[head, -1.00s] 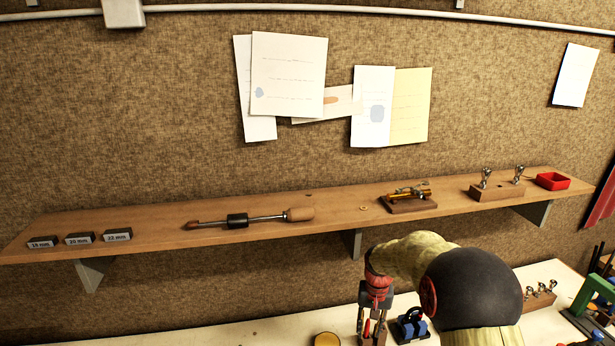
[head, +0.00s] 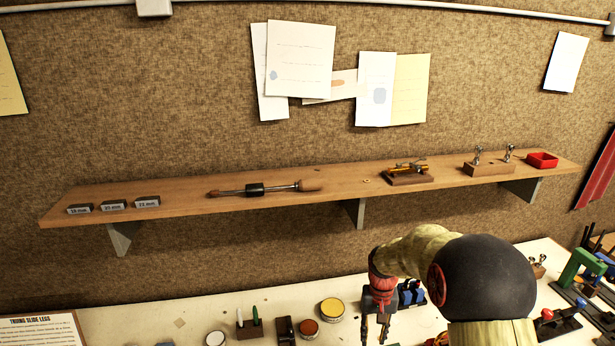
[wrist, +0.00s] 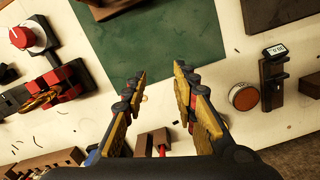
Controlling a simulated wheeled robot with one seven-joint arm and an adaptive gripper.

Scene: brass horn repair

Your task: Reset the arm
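My arm reaches in from the lower right of the head view, bent at a large dark joint. My gripper (head: 374,328) points down over the workbench, and its tips are near the lower picture edge. In the wrist view the two fingers of my gripper (wrist: 160,76) stand apart with a clear gap and nothing between them. Beyond the tips lie the green mat (wrist: 100,75) and the pale bench top (wrist: 215,85).
A wall shelf (head: 345,182) runs behind the arm, holding a long wood-handled tool (head: 270,189) and a red tray (head: 541,160). The bench is crowded: a yellow-lidded tin (head: 331,308), a blue-black fixture (head: 411,292), and a green press (head: 578,268).

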